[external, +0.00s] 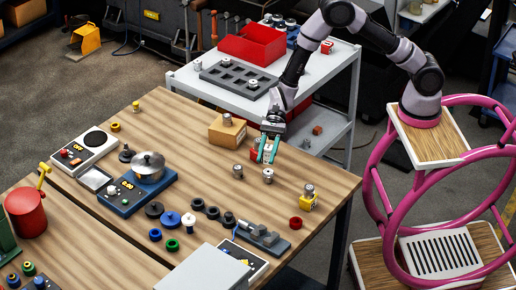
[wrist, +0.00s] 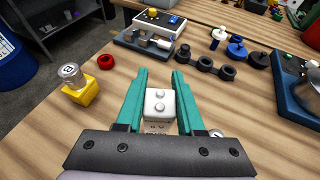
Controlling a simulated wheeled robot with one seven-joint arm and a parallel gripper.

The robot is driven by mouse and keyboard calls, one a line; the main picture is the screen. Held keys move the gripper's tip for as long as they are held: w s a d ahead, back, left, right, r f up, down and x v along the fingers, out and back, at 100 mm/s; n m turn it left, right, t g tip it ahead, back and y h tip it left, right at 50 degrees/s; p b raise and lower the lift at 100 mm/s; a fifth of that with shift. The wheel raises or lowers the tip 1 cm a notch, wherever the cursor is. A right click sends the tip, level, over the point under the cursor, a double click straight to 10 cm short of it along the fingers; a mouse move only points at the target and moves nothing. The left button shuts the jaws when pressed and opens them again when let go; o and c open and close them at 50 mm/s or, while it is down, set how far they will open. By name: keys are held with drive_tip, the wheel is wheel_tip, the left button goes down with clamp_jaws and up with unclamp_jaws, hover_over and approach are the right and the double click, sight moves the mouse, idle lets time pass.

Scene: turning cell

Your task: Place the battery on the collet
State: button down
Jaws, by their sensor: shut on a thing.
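The battery is a small block with a white top and two round studs. In the wrist view the battery (wrist: 159,104) sits between the teal fingers of my gripper (wrist: 160,90), which is shut on it. In the external view my gripper (external: 267,150) is low over the right part of the wooden table, and its fingers partly hide the battery. Several small silver cylinders stand nearby: one on a yellow block (external: 309,202), one on the bare table (external: 238,171). I cannot tell which of them is the collet.
A cardboard box (external: 227,133) stands behind my gripper, left of it. A red ring (external: 296,222) and a grey vise (external: 262,236) lie toward the front. Black rings (wrist: 204,65) run in a row.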

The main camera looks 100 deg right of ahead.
sight(267, 161)
drive_tip(key=shift+f, duration=1.9)
drive_tip(key=shift+f, duration=0.15)
drive_tip(key=c, duration=0.5)
unclamp_jaws()
